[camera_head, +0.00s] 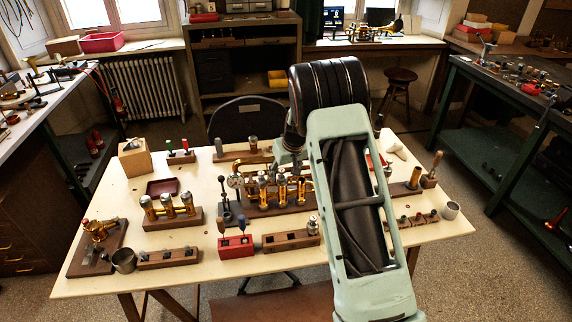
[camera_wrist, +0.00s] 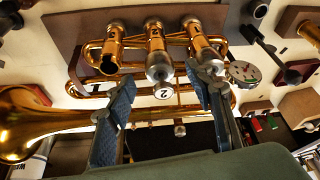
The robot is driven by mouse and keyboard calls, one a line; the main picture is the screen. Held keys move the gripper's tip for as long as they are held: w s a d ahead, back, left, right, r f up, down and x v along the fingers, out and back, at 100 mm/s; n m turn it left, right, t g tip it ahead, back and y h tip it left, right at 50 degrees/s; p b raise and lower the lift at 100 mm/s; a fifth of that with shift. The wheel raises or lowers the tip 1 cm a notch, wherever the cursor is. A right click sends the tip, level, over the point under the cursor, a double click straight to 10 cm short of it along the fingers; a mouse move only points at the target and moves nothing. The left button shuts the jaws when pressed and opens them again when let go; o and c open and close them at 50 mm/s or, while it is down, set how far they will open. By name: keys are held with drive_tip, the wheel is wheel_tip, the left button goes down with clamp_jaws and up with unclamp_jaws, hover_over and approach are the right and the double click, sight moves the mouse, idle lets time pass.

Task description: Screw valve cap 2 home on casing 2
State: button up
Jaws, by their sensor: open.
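The brass horn (camera_head: 265,193) lies on its wooden stand in the middle of the bench. In the wrist view it has three brass valve casings side by side. The middle one is casing 2 (camera_wrist: 155,42), beside a round white tag marked 2 (camera_wrist: 163,93). A silver cap, apparently valve cap 2 (camera_wrist: 158,68), sits at its near end; I cannot tell how far it is threaded. My gripper (camera_wrist: 160,77) is open, its blue-padded fingers on either side of that cap with gaps visible. In the head view, my arm partly hides the horn and gripper.
A dial gauge (camera_wrist: 244,72) is close right of the fingers. The horn's bell (camera_wrist: 22,125) is at left. On the bench stand a brass valve set (camera_head: 170,207), a red block (camera_head: 236,246) and a wooden block (camera_head: 291,240). Bare bench shows at front left.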

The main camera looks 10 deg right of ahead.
drive_tip(key=shift+x, duration=1.05)
drive_tip(key=shift+c, duration=0.4)
clamp_jaws()
drive_tip(key=shift+a+r+m+h+p, duration=0.1)
drive_tip(key=shift+m+h+p, duration=0.2)
drive_tip(key=shift+m+p, duration=0.45)
drive_tip(key=shift+m+h+p, duration=0.7)
drive_tip(key=shift+m+p, duration=0.15)
drive_tip(key=shift+m, duration=1)
drive_tip(key=shift+a, duration=0.1)
